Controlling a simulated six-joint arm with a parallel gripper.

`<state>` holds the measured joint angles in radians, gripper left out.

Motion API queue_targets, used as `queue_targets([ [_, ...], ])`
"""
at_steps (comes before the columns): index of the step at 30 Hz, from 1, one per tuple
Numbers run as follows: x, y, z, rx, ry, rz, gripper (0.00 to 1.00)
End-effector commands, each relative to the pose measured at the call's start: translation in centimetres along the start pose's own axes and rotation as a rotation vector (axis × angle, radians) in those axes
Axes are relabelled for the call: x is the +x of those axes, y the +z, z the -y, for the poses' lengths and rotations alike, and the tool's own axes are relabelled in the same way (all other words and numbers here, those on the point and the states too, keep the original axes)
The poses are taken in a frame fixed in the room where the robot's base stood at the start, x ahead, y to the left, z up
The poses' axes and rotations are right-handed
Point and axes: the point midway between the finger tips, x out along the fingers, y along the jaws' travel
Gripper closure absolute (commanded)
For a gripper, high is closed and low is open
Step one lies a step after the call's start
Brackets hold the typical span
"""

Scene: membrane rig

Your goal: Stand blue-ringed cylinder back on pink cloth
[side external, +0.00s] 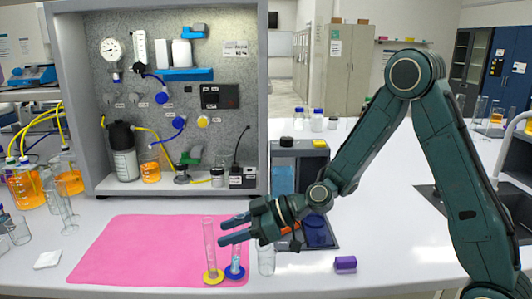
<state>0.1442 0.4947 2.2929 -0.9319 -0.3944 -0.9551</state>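The blue-ringed cylinder (236,257) stands upright on its blue base (234,272) at the front right corner of the pink cloth (140,250). Its upper part is hidden or lost behind my fingers. My gripper (221,235) reaches in from the right, low over that corner, with its two fingers at the cylinder's upper part. A gap shows between the fingers. I cannot tell whether they touch the glass.
A clear cylinder with a yellow base (213,276) stands close on the left, near my fingertips. A glass beaker (266,260) stands to the right, off the cloth. A purple block (345,264) lies farther right. Most of the cloth is bare.

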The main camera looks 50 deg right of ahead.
Motion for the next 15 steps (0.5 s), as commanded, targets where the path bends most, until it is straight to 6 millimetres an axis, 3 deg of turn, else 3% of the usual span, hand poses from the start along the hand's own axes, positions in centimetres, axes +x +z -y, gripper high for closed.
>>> queue_targets([
  [11, -0.2, -0.6, 0.0, -0.001, 0.001, -0.001, 0.6],
  [15, -1.4, -0.6, -0.1, 0.001, 0.003, 0.0, 0.6],
])
